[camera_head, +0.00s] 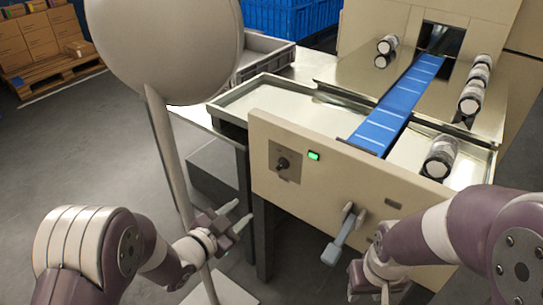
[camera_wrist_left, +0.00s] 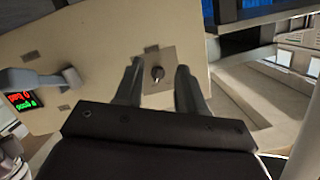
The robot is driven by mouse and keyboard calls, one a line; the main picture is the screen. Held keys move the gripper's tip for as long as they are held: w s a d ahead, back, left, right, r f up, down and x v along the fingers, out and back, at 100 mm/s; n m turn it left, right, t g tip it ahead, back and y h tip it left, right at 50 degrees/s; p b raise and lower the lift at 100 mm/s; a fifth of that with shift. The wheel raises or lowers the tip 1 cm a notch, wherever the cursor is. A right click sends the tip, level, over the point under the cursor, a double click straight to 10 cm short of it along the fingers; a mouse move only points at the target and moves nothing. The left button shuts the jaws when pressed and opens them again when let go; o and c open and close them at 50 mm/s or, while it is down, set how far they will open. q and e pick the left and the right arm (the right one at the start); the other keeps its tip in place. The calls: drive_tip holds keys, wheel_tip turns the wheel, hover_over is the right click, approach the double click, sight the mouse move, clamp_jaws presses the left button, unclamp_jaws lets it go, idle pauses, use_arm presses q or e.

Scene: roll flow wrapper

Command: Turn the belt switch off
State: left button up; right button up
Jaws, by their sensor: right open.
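The belt switch (camera_head: 283,163) is a dark rotary knob on a square grey plate on the beige front panel. It also shows in the left wrist view (camera_wrist_left: 157,73), where it appears between my left fingertips. My left gripper (camera_head: 240,213) is open and empty, below and to the left of the switch in the head view, apart from the panel; it also shows in the left wrist view (camera_wrist_left: 160,68). A green lamp (camera_head: 313,155) is lit to the right of the switch. My right gripper (camera_head: 383,294) is open near the bottom edge, partly cut off.
A grey lever handle (camera_head: 345,235) sticks out of the panel to the right of the switch. A blue belt (camera_head: 400,105) runs into the machine, with several dark rolls on the metal plates beside it. A pale post (camera_head: 170,150) stands close behind my left gripper.

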sight(280, 167)
use_arm(q)
wheel_tip(280, 167, up, 5)
drive_tip(key=d+m+t+h, duration=0.1)
drive_tip(key=d+m+h, duration=0.1)
drive_tip(key=h, duration=0.1)
drive_tip(key=shift+y, duration=0.3)
drive_tip(key=b+x, duration=0.3)
drive_tip(key=x, duration=0.8)
drive_tip(key=shift+w+r, duration=0.15)
drive_tip(key=shift+w+d+r, duration=0.1)
drive_tip(key=shift+w+d, duration=0.2)
drive_tip(key=shift+w, duration=0.15)
use_arm(e)
wheel_tip(280, 167, down, 3)
drive_tip(key=shift+s+r, duration=0.15)
drive_tip(key=shift+r, duration=0.05)
use_arm(q)
clamp_jaws()
